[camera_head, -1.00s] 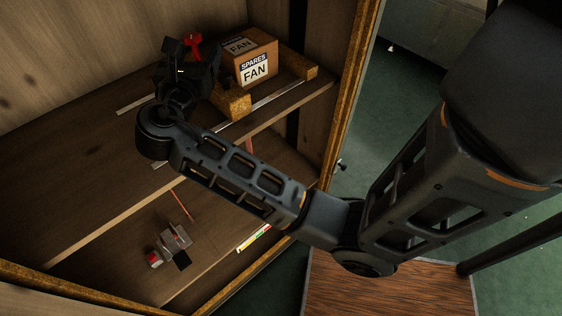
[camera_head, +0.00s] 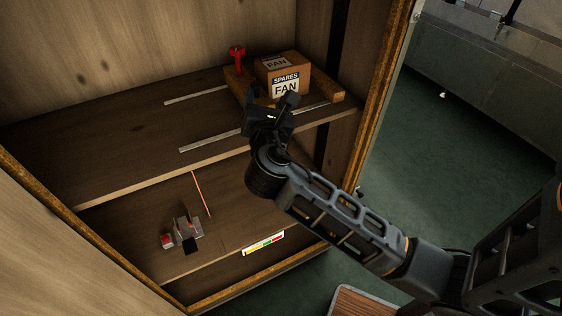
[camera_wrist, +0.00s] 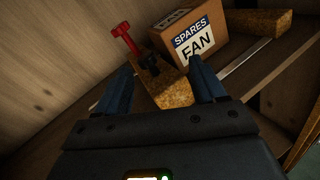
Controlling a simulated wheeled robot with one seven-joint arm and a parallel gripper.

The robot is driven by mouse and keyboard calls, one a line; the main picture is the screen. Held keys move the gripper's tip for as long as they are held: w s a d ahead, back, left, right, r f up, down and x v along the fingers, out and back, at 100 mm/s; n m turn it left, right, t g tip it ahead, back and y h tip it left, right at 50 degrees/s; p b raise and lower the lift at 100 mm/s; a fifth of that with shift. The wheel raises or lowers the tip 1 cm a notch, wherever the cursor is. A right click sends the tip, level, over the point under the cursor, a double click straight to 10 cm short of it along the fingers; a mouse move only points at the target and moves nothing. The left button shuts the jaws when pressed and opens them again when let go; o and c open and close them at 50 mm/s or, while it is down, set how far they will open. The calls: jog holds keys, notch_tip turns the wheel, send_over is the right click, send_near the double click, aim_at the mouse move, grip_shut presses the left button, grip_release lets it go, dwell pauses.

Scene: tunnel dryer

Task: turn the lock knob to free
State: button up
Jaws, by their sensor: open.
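The red lock knob (camera_head: 237,58) stands at the back left end of a rough wooden tray (camera_head: 334,94) on the upper shelf. In the wrist view the red knob (camera_wrist: 124,38) shows as a tilted red handle, with a black part by its foot above the wood block. My gripper (camera_head: 268,95) is open and empty, in front of the tray. In the wrist view its two fingers (camera_wrist: 162,66) point at the tray's near end, and the knob lies beyond and left of them, untouched. Whether the knob is locked or free I cannot tell.
A cardboard box marked SPARES FAN (camera_head: 285,75) sits on the tray, right of the knob. Pale metal strips (camera_head: 210,141) run along the upper shelf (camera_head: 130,135). A small grey and red device (camera_head: 185,232) stands on the lower shelf. The upper shelf's left part is clear.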

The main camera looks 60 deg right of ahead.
jog(key=s+a+f+m+t+y, duration=0.2)
jog(key=s+a+f+t+y, duration=0.2)
jog(key=s+a+f+y, duration=0.2)
jog(key=shift+s+a+f+y, duration=0.4)
jog(key=shift+a+f+y, duration=0.45)
jog(key=shift+a, duration=0.3)
